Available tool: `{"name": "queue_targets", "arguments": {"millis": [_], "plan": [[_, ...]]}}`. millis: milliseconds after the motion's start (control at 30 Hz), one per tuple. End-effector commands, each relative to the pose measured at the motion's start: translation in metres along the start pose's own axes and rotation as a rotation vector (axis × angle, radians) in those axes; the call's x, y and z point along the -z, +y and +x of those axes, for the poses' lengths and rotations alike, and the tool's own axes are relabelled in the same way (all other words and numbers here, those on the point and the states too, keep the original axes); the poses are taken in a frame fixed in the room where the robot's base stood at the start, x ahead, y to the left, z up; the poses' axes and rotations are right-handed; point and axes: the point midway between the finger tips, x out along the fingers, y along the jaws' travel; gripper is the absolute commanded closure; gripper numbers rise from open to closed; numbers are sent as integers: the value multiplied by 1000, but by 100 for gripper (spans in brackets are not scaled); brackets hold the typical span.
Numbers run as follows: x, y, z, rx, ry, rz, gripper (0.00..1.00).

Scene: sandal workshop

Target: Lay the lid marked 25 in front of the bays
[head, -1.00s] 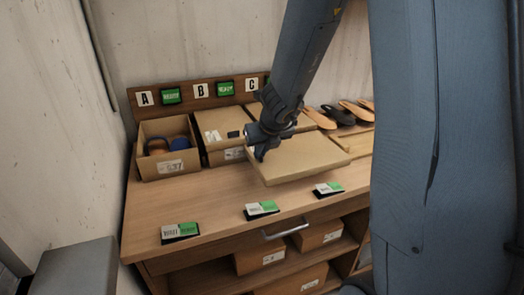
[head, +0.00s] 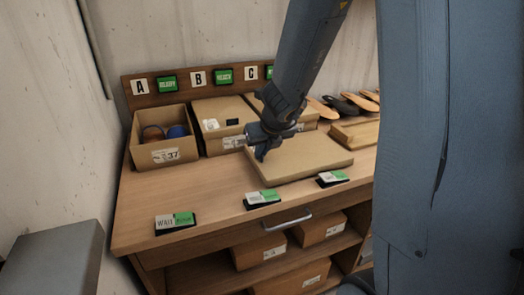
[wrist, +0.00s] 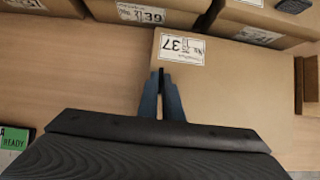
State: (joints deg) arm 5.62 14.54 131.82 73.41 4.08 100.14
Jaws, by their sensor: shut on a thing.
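A flat tan cardboard lid (head: 305,158) is in my gripper, in front of the boxes in bays B and C. In the wrist view the lid (wrist: 235,105) bears a white label with an upside-down number that looks like 37, not 25. My gripper (head: 262,153) is shut on the lid's left edge; its narrow fingers (wrist: 161,85) show next to the label. The lid looks level and low over the bench top, but I cannot tell whether it touches. Its underside is hidden.
An open box (head: 165,150) with shoes stands in bay A. Closed boxes stand in bays B (head: 222,112) and C (head: 297,118); B's label seems to read 39 in the wrist view. Sign plates (head: 176,223) line the bench's front edge. Bench (head: 180,190) before A is clear. Insoles lie at the back right.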

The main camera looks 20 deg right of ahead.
Motion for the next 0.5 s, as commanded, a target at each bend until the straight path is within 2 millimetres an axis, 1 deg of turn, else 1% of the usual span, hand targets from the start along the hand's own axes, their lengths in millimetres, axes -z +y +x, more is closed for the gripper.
{"name": "queue_targets", "arguments": {"millis": [500], "plan": [[2,0,3,0,0,0,100]]}}
